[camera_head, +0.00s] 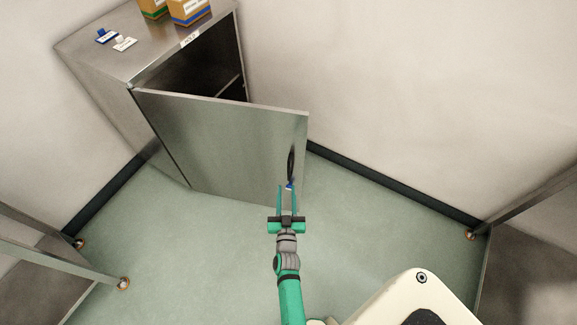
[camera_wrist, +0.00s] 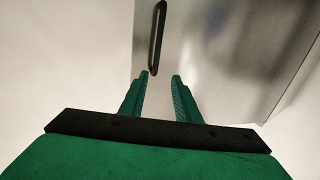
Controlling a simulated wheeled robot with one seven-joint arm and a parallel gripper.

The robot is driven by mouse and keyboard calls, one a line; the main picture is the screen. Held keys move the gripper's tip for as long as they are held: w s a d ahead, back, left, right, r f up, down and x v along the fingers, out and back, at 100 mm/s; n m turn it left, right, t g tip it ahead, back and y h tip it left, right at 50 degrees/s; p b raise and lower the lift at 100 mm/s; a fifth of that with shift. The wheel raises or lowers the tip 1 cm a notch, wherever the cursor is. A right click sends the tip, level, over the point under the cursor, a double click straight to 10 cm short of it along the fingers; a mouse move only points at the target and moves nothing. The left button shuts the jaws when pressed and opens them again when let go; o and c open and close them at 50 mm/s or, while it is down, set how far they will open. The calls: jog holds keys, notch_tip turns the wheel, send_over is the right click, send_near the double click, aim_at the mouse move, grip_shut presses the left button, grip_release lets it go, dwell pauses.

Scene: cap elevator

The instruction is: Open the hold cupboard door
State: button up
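The hold cupboard (camera_head: 105,100) is a steel cabinet against the back wall at upper left, with a "HOLD" label on its top front edge. Its door (camera_head: 225,140) stands partly open, swung out from a hinge on the left, and the dark inside shows behind it. A black vertical handle (camera_head: 291,166) is near the door's free edge; it also shows in the wrist view (camera_wrist: 158,35). My gripper (camera_head: 288,190) is at the handle's lower end. In the wrist view its green fingers (camera_wrist: 161,76) are apart with nothing clearly between them, and the handle's lower end is near the left fingertip.
Boxes (camera_head: 190,10) and small tags (camera_head: 124,44) lie on the cupboard top. Steel wheeled tables stand at lower left (camera_head: 50,250) and right (camera_head: 535,240). The green floor (camera_head: 190,250) around the door is clear.

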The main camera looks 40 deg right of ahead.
aim_at(289, 167)
jog(key=x, duration=1.2)
jog(key=shift+s+d, duration=0.25)
jog(key=shift+d, duration=0.15)
grip_shut()
jog(key=shift+a, duration=0.1)
